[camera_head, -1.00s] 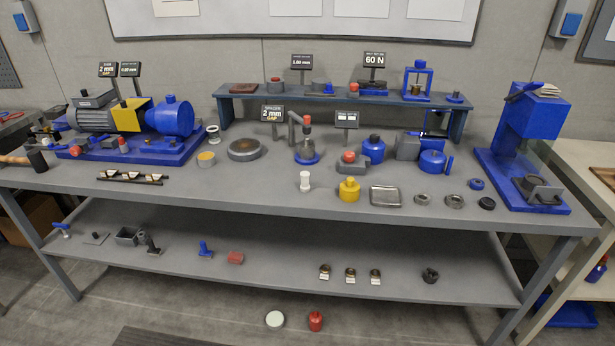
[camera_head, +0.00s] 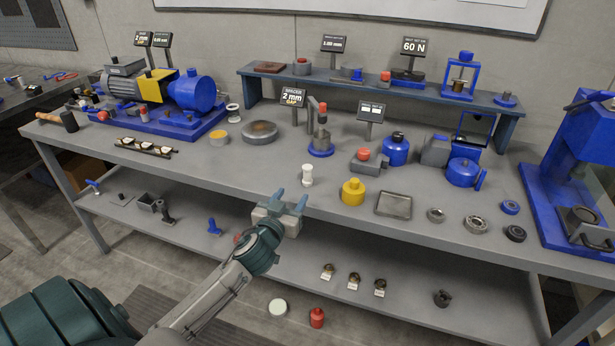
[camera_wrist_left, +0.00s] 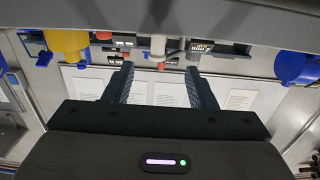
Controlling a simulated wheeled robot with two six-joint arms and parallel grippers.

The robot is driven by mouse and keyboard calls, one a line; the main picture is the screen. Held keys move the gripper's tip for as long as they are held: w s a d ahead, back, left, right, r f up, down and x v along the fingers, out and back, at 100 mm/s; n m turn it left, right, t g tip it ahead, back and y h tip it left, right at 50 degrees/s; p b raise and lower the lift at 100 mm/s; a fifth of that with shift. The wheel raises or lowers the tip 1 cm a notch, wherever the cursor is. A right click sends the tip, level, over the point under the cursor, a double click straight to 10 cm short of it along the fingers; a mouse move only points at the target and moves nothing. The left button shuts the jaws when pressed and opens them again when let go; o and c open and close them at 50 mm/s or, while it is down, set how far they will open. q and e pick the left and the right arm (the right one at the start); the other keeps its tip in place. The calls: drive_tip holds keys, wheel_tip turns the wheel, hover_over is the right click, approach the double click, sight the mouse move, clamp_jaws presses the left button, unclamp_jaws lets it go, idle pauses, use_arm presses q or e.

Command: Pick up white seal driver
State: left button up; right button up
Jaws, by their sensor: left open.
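The white seal driver (camera_head: 307,175) is a small white spool-shaped piece standing upright near the front edge of the workbench, left of the yellow pot. My left gripper (camera_head: 290,199) is open, with its two blue-grey fingers pointing at the bench, just in front of and slightly left of the driver. It appears apart from it. In the left wrist view the open fingers (camera_wrist_left: 160,68) show empty, with a pale upright piece (camera_wrist_left: 158,45) beyond them, likely the driver. My right gripper is not in view.
The yellow pot (camera_head: 353,192) and a metal tray (camera_head: 394,204) stand right of the driver. A stand with a blue base (camera_head: 321,148) is behind it. The blue motor rig (camera_head: 190,122) is at left. Bare bench lies left of the driver. A lower shelf (camera_head: 400,270) runs below.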

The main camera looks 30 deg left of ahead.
sight(305, 173)
use_arm(q)
drive_tip(key=x, duration=0.2)
drive_tip(key=r+p+x, duration=0.1)
drive_tip(key=x, duration=0.2)
drive_tip(key=shift+w, duration=0.3)
drive_tip(key=shift+w+a+f+p, duration=0.15)
drive_tip(key=shift+w+p, duration=0.25)
drive_tip(key=shift+w, duration=0.2)
drive_tip(key=shift+w+a+r+p, duration=0.1)
drive_tip(key=shift+w+r+p, duration=0.1)
drive_tip(key=shift+w+p, duration=0.1)
drive_tip(key=p+x, duration=0.1)
drive_tip(key=x, duration=0.2)
drive_tip(key=shift+w+r, duration=0.1)
drive_tip(key=shift+w, duration=0.15)
drive_tip(key=shift+w+p, duration=0.3)
drive_tip(key=shift+w, duration=0.15)
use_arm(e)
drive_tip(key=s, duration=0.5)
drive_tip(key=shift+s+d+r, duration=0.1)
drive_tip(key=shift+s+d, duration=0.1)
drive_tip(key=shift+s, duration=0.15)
use_arm(q)
drive_tip(key=c, duration=1.1)
